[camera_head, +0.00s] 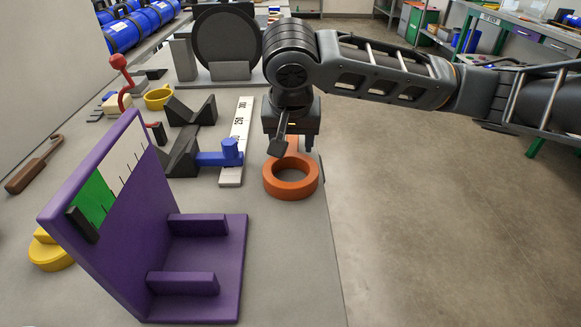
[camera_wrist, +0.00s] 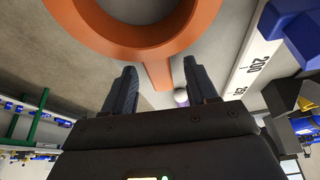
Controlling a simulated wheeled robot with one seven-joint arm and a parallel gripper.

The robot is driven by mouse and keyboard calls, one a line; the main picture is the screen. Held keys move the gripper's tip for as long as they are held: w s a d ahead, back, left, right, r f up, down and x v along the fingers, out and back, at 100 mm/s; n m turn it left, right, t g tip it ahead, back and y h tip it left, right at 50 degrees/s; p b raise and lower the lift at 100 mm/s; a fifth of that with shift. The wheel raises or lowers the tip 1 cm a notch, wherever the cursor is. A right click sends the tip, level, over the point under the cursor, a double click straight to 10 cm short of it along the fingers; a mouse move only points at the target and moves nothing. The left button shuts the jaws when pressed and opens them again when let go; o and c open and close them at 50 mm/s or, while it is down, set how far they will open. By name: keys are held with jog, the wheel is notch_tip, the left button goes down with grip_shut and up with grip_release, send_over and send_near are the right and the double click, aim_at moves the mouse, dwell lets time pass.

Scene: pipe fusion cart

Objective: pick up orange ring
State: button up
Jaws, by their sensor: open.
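The orange ring (camera_head: 291,191) lies flat near the right edge of the grey bench. It has a flat tab pointing away, partly hidden by my gripper in the head view. My gripper (camera_head: 292,147) is open and points down over the tab end of the ring. In the wrist view, the ring (camera_wrist: 140,50) fills the top, and its tab reaches down between the two fingers of my gripper (camera_wrist: 160,72). The fingers stand apart on either side of the tab. I cannot tell how high they are above the bench.
A white numbered scale (camera_head: 237,140) and a blue clamp piece (camera_head: 222,154) lie just left of the ring. A purple angled stand (camera_head: 232,285) is at the front. Black V-blocks (camera_head: 183,150) stand further left. Open floor lies right of the bench edge.

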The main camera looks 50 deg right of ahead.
jog(key=shift+d+f, duration=0.1)
jog(key=shift+f, duration=0.1)
jog(key=shift+c, duration=0.4)
grip_shut()
